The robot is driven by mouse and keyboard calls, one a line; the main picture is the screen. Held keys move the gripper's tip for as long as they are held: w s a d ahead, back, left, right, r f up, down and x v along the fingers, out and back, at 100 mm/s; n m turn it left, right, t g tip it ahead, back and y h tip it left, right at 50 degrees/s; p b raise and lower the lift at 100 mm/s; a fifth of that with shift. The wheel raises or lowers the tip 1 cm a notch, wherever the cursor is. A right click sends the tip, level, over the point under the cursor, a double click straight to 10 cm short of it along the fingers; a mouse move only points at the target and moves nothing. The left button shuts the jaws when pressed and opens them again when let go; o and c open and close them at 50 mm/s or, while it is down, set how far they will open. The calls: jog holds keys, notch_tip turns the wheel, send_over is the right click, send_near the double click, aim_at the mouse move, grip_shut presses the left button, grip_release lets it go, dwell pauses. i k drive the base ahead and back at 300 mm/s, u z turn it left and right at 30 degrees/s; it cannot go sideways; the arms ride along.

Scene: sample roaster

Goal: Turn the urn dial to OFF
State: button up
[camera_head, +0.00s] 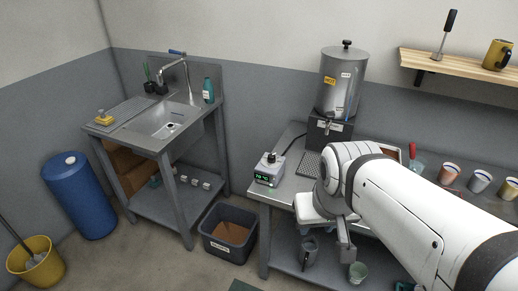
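The metal urn (340,88) stands on a dark base at the back of the steel bench, with yellow and white labels and a tap low on its front. A small grey control box (268,176) with a lit green display sits at the bench's left front corner, joined by a black cable. A dark dial knob (271,158) is on its top; its setting marks are too small to read. My gripper (325,238) points down in front of the bench, right of the box and apart from it. One grey finger shows clearly; the other I cannot make out surely.
A drip grate (308,164) lies right of the box. My white arm covers the bench's middle. Several cups, including a red-brown one (447,172), stand at right. A pitcher (310,254) is on the lower shelf. A dark bin (229,231) stands on the floor at left.

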aim_at(271, 158)
jog(key=i, duration=1)
jog(key=u, duration=0.05)
jog(key=k, duration=0.9)
jog(key=z, duration=0.25)
jog(key=i, duration=0.85)
